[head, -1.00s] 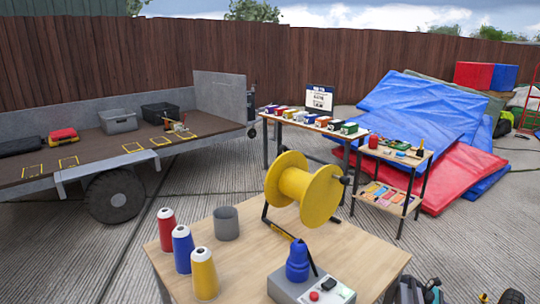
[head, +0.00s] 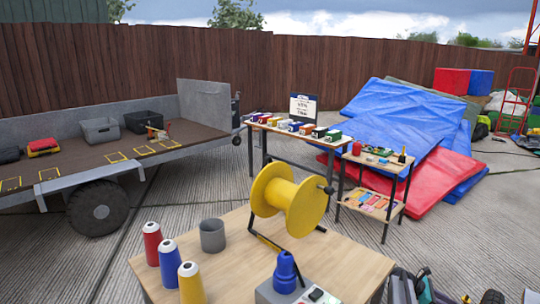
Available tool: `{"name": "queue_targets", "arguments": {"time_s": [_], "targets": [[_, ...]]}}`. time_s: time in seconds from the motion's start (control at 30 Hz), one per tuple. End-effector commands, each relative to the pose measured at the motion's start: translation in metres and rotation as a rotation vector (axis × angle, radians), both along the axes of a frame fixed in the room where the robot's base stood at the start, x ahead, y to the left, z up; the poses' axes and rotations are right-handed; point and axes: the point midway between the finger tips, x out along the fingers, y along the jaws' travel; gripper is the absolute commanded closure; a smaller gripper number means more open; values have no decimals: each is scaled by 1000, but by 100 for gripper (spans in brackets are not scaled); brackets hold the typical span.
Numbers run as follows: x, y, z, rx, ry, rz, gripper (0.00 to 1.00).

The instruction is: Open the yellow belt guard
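I cannot make out a yellow belt guard for certain in the head view. A yellow reel (head: 300,205) stands on a black frame on the near wooden table. My gripper is not in view.
The near wooden table (head: 235,265) bears red, blue and yellow thread cones, a grey cup (head: 212,235) and a grey box (head: 290,292) with a blue connector. A flatbed trailer (head: 70,172) stands left; a blue mat (head: 405,125) lies behind. Concrete at right (head: 490,225) is clear.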

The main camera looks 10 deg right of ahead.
Motion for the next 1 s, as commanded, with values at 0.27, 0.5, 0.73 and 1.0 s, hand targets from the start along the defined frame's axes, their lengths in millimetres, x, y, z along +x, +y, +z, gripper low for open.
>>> {"name": "queue_targets", "arguments": {"time_s": [0.27, 0.5, 0.73, 1.0], "targets": [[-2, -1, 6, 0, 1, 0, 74], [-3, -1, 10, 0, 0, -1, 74], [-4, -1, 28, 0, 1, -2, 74], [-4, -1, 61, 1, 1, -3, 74]]}}
